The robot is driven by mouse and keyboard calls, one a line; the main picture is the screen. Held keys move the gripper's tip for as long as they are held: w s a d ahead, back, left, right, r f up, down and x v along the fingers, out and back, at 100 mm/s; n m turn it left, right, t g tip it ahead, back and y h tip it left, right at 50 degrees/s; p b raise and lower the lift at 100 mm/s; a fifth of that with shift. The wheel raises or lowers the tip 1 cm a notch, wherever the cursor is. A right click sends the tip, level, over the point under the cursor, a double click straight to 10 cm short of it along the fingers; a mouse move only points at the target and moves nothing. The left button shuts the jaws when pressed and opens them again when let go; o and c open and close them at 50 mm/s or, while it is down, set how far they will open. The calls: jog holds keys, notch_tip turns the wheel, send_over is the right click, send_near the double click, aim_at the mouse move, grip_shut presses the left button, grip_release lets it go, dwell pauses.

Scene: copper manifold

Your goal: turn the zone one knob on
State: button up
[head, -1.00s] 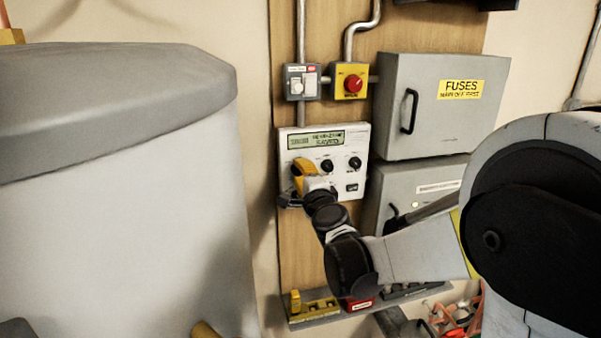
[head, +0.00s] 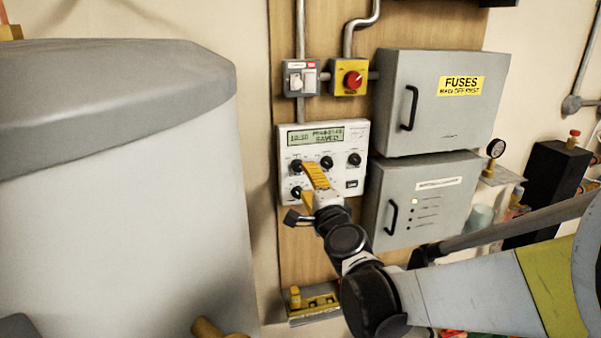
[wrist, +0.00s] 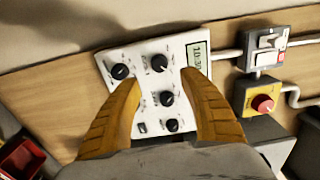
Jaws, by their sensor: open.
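The white control panel (head: 332,137) hangs on the wooden board, with a lit display at its top. It has three black knobs in an upper row: left (head: 296,167), middle (head: 326,162) and right (head: 354,159). A fourth black knob (head: 296,192) is at lower left. Their labels are too small to tell which is zone one. My gripper (head: 305,183) is open and empty at the panel's left part. In the wrist view, my gripper (wrist: 160,78) has its yellow fingers spread, with the upper-left knob (wrist: 158,63) just ahead between the tips. Contact cannot be told.
A rocker switch (head: 351,184) is at the panel's lower right. A red knob on a yellow box (head: 352,80) and a grey switch (head: 300,80) are above. Grey fuse cabinets (head: 440,105) stand to the right. A large white tank (head: 120,200) fills the left.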

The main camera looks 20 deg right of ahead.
jog(key=s, duration=0.4)
jog(key=shift+s, duration=0.1)
jog(key=shift+a, duration=0.1)
jog(key=s+a+f+n+g+y+b, duration=0.35)
jog(key=s+a+f+n+g, duration=0.35)
jog(key=s+n, duration=0.4)
jog(key=s+d+f+n+g+h, duration=0.3)
jog(key=s+d+f+n, duration=0.4)
jog(key=s, duration=0.6)
notch_tip(320, 180, down, 3)
jog(key=shift+r+g+b, duration=0.1)
jog(key=shift+g+b, duration=0.3)
jog(key=shift+g, duration=0.1)
jog(key=shift+w+h, duration=0.1)
jog(key=shift+h, duration=0.15)
